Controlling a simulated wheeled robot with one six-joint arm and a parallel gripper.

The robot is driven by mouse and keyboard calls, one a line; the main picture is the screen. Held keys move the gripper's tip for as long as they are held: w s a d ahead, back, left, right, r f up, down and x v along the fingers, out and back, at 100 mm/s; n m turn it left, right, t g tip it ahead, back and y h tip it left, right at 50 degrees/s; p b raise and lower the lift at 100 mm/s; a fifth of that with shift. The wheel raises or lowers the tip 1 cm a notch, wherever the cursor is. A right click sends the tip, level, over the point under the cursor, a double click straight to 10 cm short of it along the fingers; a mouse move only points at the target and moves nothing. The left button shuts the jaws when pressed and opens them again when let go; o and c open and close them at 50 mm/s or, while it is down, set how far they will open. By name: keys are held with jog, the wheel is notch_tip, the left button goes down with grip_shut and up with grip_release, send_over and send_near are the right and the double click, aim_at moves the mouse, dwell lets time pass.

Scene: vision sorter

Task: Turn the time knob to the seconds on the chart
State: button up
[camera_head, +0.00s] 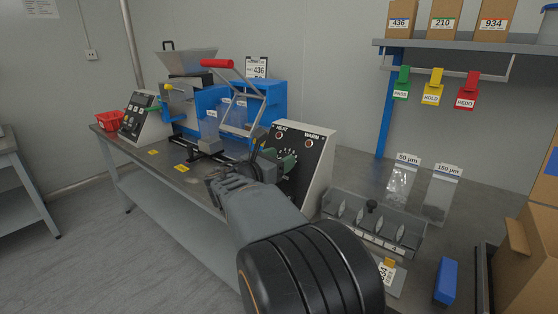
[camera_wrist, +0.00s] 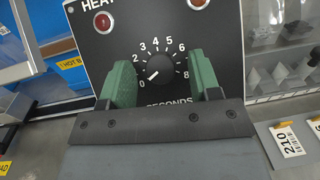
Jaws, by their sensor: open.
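The time knob (camera_wrist: 153,73) sits mid-dial on a black panel (camera_wrist: 231,45) in the wrist view. Its dial runs from 0 to 8 above the word SECONDS, and its white mark points lower left, near 0. My gripper (camera_wrist: 160,68) is open, with a green-padded finger on either side of the knob and visible space between. I cannot tell how deep the fingers reach. In the head view my gripper (camera_head: 281,164) is at the sloped panel box (camera_head: 318,170) and hides the knob. A clipped chart (camera_head: 257,69) reads 436 at the back; its smaller print is unreadable.
Red lamps sit under the HEAT and WARM labels. A blue machine (camera_head: 208,103) with a red-handled lever stands left of the panel. A grey slotted rack (camera_head: 372,222) stands to its right. Boxes numbered 436, 210 and 934 (camera_head: 493,22) stand on the shelf.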

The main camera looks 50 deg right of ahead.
jog(key=c, duration=0.9)
jog(key=shift+m, duration=0.3)
